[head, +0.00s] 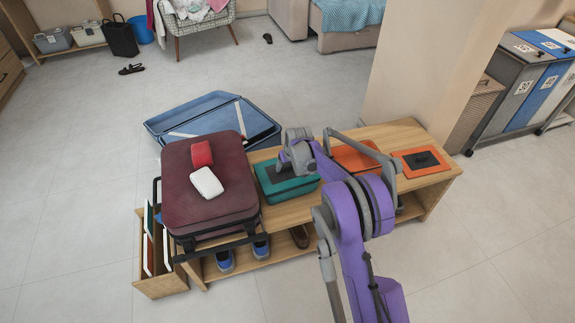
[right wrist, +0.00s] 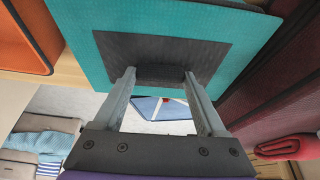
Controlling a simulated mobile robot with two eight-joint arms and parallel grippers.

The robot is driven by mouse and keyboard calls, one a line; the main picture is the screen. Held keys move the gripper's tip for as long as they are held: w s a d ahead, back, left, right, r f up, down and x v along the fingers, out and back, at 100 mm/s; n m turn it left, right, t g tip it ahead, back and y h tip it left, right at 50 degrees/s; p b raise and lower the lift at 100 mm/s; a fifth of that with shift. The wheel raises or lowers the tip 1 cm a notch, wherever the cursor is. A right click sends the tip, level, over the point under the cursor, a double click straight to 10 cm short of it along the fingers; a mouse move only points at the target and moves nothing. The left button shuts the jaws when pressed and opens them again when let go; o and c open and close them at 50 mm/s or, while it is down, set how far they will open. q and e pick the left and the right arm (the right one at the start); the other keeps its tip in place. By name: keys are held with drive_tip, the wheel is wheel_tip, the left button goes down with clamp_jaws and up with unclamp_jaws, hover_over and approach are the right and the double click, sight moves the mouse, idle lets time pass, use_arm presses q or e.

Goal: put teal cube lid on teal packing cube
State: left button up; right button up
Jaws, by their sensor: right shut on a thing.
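The teal cube lid (right wrist: 80,40) is a flat teal sheet with a dark grey panel and a black handle, and it fills much of the right wrist view. My right gripper (right wrist: 160,76) is shut on this handle. In the head view, the right gripper (head: 290,168) is over the teal packing cube (head: 292,192), between the maroon suitcase and the orange cube. The lid and the cube overlap there. I cannot tell whether the lid touches the cube's rim or hangs just above it. My left gripper is not in view.
A wooden bench (head: 405,134) bears the maroon suitcase (head: 205,170), with a red and a white item on top. An orange cube (head: 355,154) and an orange lid (head: 420,160) lie to the right. An open blue suitcase (head: 210,115) lies behind. Shoes sit underneath.

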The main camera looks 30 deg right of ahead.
drive_tip(key=shift+f, duration=0.3)
drive_tip(key=o, duration=1.4)
drive_tip(key=shift+r, duration=0.3)
drive_tip(key=d+p+v, duration=0.1)
drive_tip(key=p+v, duration=0.2)
drive_tip(key=v, duration=0.9)
drive_tip(key=s+a+r, duration=0.6)
drive_tip(key=s+a, duration=0.4)
drive_tip(key=s+a+f, duration=0.1)
drive_tip(key=s+a, duration=0.2)
drive_tip(key=s, duration=0.5)
drive_tip(key=s+a+n, duration=0.1)
drive_tip(key=s+a, duration=0.3)
drive_tip(key=s, duration=0.5)
drive_tip(key=s+a+f+n, duration=0.1)
drive_tip(key=s+a, duration=0.3)
drive_tip(key=s, duration=0.4)
drive_tip(key=shift+s+f+y, duration=0.35)
drive_tip(key=shift+s+y, duration=0.05)
